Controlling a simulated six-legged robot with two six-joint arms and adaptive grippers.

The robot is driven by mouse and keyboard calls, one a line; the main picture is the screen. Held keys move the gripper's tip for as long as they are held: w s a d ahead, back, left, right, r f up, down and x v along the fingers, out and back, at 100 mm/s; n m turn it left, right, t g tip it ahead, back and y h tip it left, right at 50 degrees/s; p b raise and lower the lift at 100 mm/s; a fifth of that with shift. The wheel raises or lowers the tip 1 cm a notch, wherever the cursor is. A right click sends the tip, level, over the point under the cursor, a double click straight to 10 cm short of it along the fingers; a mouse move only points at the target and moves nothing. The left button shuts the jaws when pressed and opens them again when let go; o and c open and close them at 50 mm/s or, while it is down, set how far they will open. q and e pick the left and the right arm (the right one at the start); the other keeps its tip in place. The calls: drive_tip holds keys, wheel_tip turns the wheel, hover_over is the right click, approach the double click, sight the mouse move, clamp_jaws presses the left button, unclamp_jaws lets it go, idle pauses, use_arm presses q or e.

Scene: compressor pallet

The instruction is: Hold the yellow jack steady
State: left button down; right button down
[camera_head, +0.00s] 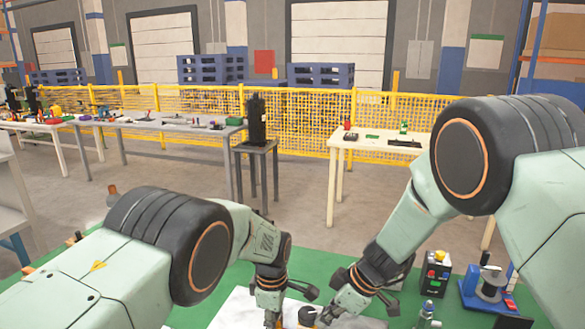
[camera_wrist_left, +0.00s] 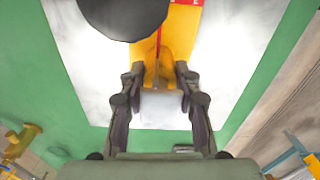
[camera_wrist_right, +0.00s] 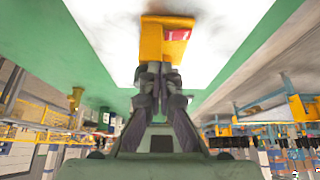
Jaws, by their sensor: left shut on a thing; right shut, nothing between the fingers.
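The yellow jack (camera_wrist_left: 181,42) lies on a white sheet in the left wrist view, with a red patch at its far end. My left gripper (camera_wrist_left: 160,76) is shut on the jack's narrow near end, one finger on each side. A black round thing (camera_wrist_left: 122,12) covers part of the view beside the jack. In the right wrist view the jack (camera_wrist_right: 152,42) shows its red label. My right gripper (camera_wrist_right: 160,78) is shut and empty, its fingertips at the jack's near edge; contact is unclear.
The white sheet (camera_head: 232,310) lies on a green bench top (camera_head: 215,277). A black control box (camera_head: 436,274) with a yellow-red top and a blue device (camera_head: 488,289) stand right of my right gripper. A small bottle (camera_head: 426,312) is near them. Tables and yellow fencing stand farther back.

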drive_tip(key=shift+s+d, duration=0.2)
drive_tip(key=shift+d, duration=0.05)
wheel_tip(320, 180, up, 6)
idle(0.7)
drive_tip(key=shift+w+d, duration=0.1)
wheel_tip(320, 180, down, 6)
drive_tip(key=w, duration=0.2)
drive_tip(key=shift+d, duration=0.35)
idle(0.4)
drive_tip(key=shift+w+a, duration=0.1)
drive_tip(key=shift+a, duration=0.2)
idle(0.7)
drive_tip(key=shift+s+a, duration=0.3)
drive_tip(key=shift+s, duration=0.55)
idle(0.5)
drive_tip(key=shift+s+d, duration=0.1)
drive_tip(key=shift+d, duration=0.1)
